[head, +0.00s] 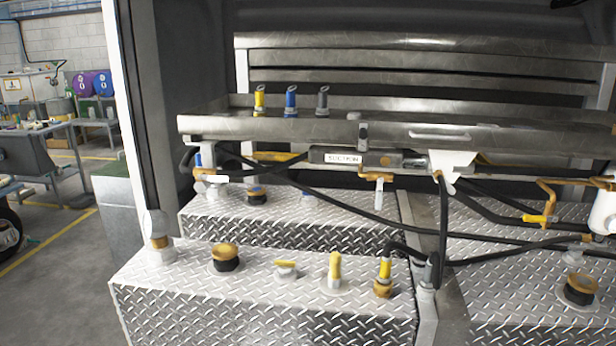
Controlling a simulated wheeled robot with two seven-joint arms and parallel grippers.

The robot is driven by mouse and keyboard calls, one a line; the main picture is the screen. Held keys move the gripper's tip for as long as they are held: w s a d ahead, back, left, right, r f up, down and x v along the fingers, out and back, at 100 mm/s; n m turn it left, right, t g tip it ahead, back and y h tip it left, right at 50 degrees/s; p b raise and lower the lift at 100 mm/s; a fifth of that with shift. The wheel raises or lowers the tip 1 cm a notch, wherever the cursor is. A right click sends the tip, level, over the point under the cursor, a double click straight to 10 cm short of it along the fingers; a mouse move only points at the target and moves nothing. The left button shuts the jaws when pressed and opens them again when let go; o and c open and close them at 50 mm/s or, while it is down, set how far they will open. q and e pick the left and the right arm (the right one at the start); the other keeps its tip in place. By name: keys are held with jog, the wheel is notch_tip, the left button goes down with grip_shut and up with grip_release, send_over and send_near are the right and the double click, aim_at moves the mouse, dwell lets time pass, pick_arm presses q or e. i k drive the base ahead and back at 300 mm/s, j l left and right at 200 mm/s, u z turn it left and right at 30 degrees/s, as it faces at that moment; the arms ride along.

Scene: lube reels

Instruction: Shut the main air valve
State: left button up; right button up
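No label in view names the main air valve, so I cannot tell which fitting it is. A valve with a yellow lever (538,218) sits on brass pipework at the right, beside a white cylinder. Another small valve (378,180) with a pale lever and brass body hangs under the steel tray at centre. A low fitting with a flat yellow handle (286,266) stands on the front diamond-plate box. Neither of my grippers is in view.
A steel tray (400,132) spans the bay, holding yellow, blue and grey nozzles (291,100). Black hoses (350,212) cross below it. Diamond-plate boxes (200,295) carry caps and fittings. A white cylinder (604,212) stands at the right edge. Open floor (60,290) lies left.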

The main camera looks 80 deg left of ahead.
aim_at(201, 177)
jog(key=u, duration=3.55)
jog(key=i+l, duration=0.35)
